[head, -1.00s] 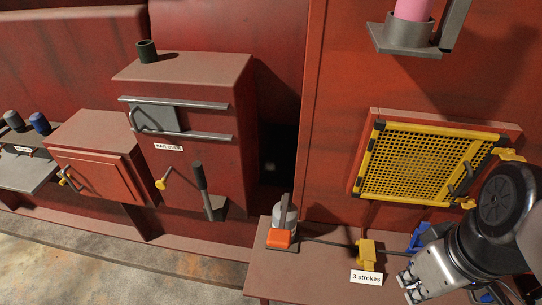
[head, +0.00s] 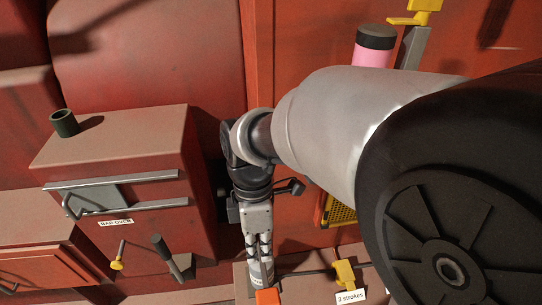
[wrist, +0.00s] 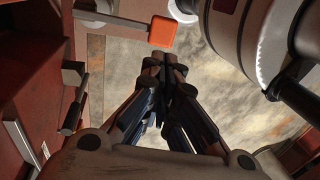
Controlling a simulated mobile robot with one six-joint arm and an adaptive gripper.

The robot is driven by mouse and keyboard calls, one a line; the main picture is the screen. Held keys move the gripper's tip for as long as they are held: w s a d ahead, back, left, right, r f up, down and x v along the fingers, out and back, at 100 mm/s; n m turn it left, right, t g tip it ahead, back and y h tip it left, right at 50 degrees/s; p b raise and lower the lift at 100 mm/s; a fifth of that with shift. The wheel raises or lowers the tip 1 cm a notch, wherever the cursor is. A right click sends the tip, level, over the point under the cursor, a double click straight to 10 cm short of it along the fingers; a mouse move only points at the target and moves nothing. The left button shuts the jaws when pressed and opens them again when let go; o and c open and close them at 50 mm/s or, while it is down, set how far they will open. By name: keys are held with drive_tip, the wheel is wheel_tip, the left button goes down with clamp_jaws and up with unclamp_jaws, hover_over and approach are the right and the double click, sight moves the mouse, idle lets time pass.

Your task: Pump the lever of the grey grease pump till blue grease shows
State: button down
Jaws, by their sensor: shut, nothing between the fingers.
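The grey grease pump (head: 263,274) shows at the bottom of the head view, largely hidden behind my gripper. The orange end (head: 267,297) of its lever is in front of it at the frame's lower edge. In the wrist view the grey lever (wrist: 112,21) comes in from the upper left and ends in the orange grip (wrist: 163,31). My gripper (head: 258,250) points down over the pump, fingers together and empty. In the wrist view the fingertips (wrist: 165,72) are just below the orange grip in the picture; whether they touch it I cannot tell.
A yellow block (head: 344,272) and a "3 strokes" label (head: 350,296) are right of the pump. A red cabinet (head: 120,140) with rails and a "BAR OVER" label (head: 115,222) stands left. A pink canister (head: 372,52) is at upper right. My arm covers much of the right side.

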sight(262, 295)
drive_tip(key=b+x, duration=0.3)
drive_tip(key=x, duration=1.1)
drive_tip(key=shift+w+a, duration=0.1)
